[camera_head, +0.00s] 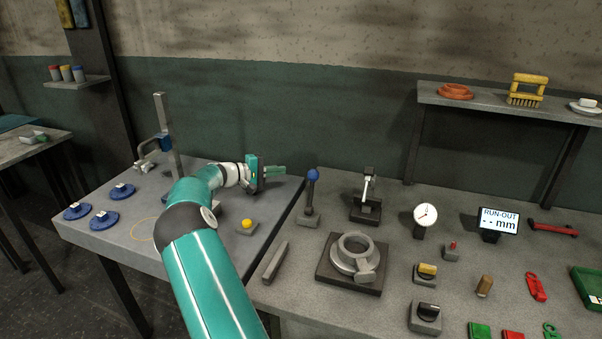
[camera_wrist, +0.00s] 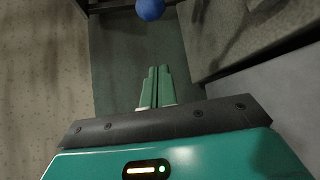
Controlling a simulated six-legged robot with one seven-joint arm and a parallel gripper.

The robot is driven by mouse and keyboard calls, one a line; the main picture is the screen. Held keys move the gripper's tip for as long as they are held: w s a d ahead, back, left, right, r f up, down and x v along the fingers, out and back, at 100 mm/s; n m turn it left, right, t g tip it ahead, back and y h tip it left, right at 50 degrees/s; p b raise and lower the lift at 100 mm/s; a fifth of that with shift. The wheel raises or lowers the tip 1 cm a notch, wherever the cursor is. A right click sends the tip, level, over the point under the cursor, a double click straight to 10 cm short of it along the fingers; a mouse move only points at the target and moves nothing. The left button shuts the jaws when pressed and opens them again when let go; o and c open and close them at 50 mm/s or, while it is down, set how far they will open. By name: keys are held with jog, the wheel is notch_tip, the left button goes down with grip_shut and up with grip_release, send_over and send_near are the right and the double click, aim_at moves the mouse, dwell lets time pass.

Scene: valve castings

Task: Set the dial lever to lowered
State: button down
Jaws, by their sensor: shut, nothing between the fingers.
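A lever with a blue ball knob (camera_head: 312,175) stands upright on a small grey base at the left part of the right-hand bench. The blue ball also shows at the top of the wrist view (camera_wrist: 150,8). Behind and right of it, a black block carries a pale lever-like arm (camera_head: 368,186). A round white dial (camera_head: 425,215) stands further right. I cannot tell which of these the dial lever is. My gripper (camera_head: 282,171) is shut and empty, left of the blue ball and apart from it. Its green fingers (camera_wrist: 157,80) are together in the wrist view.
A grey ring casting (camera_head: 354,252) sits on a dark plate in front of the lever, with a grey bar (camera_head: 275,262) to its left. A run-out display (camera_head: 499,222) stands at right. A tall post (camera_head: 168,135) rises from the left bench, near blue discs (camera_head: 104,219).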

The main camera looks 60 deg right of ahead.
aim_at(311, 192)
jog(key=s+d, duration=0.4)
jog(key=s, duration=0.4)
jog(key=shift+d+f, duration=0.4)
jog(key=shift+f, duration=0.05)
jog(key=shift+w+a, duration=0.1)
jog(key=shift+a, duration=0.05)
dwell(0.3)
